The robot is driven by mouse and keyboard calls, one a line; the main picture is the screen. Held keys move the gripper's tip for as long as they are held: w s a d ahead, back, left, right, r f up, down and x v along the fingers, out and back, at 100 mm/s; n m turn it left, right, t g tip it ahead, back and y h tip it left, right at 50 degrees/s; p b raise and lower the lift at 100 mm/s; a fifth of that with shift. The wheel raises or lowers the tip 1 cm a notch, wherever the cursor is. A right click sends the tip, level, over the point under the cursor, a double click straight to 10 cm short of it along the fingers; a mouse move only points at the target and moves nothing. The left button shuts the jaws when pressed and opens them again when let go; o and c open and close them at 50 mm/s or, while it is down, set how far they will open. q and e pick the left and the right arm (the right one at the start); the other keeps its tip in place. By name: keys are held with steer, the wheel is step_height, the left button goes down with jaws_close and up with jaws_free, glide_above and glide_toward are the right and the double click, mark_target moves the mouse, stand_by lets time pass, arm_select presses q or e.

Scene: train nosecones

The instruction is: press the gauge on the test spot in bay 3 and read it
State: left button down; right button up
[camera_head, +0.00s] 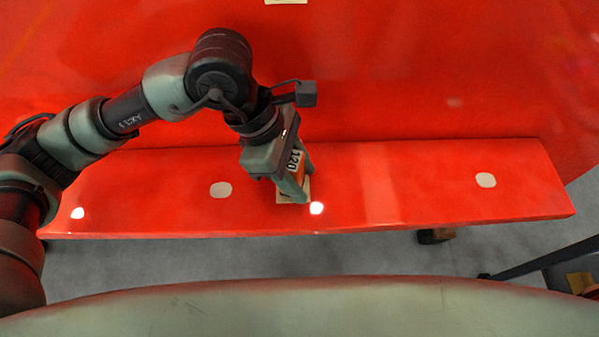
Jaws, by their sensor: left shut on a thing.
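My left gripper (292,188) is over the middle of a long red ledge (420,190). It is shut on an orange block (298,172) with a white label reading 120. The block's lower end is at or just above the ledge; I cannot tell if it touches. A pale tan patch shows under and beside the fingertips, partly hidden. Pale round spots lie on the ledge, one left of the gripper (220,190) and one far right (485,180). No gauge can be made out for certain, and no bay number is readable. My right gripper is not in view.
A large glossy red surface (450,70) rises behind the ledge. A tan tag (286,1) is cut off at the top edge. Small bright glints show on the ledge. A dark bar (540,258) stands at lower right.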

mark_target(300, 162)
arm_select(q)
steer(key=shift+s+f+b, duration=0.1)
steer(key=shift+f+b, duration=0.15)
steer(key=shift+b, duration=0.35)
stand_by(1.6)
steer(key=shift+r, duration=0.1)
step_height(300, 162, up, 2)
steer(key=shift+r+p, duration=0.1)
steer(key=shift+p, duration=0.35)
steer(key=shift+r+p, duration=0.75)
steer(key=shift+r, duration=1.75)
